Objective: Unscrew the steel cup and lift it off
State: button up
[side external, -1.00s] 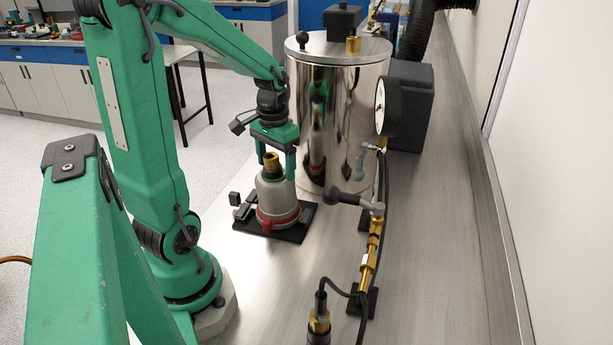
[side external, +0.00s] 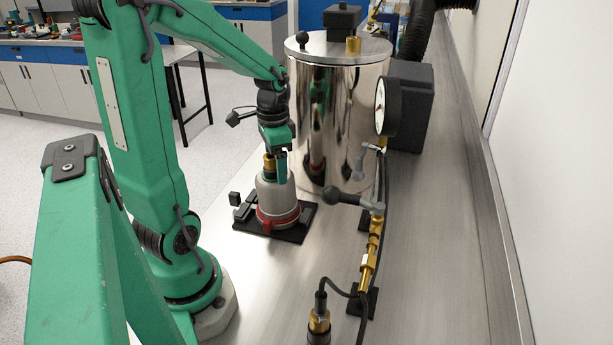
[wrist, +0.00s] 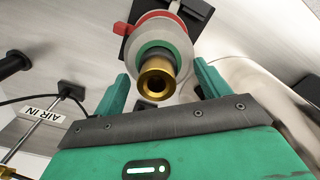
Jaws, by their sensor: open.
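The steel cup (side external: 275,195) is a grey, domed cup that stands upright over a red ring (side external: 278,221) on a black base plate (side external: 299,230). A brass fitting (side external: 269,164) rises from its top. My gripper (side external: 277,170) is open, directly above the cup and pointing down. In the wrist view the fingers of my gripper (wrist: 162,86) stand apart on either side of the brass fitting (wrist: 157,80), with gaps to both. The cup's grey body (wrist: 181,39) shows beyond it, with a green ring around the fitting. Contact with the cup cannot be seen.
A polished steel cylinder (side external: 340,130) stands close behind the cup. A pressure gauge (side external: 389,105) and brass pipework (side external: 368,262) with a black-knobbed lever (side external: 336,195) are to the right. The bench (side external: 440,250) is clear farther right.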

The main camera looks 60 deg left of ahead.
jog(key=m, duration=0.4)
jog(key=shift+d, duration=0.1)
jog(key=shift+m, duration=1.7)
jog(key=shift+m, duration=0.3)
jog(key=m, duration=0.4)
jog(key=shift+s+m, duration=0.1)
jog(key=shift+m, duration=0.3)
jog(key=shift+d+m, duration=0.1)
jog(key=shift+m, duration=2.2)
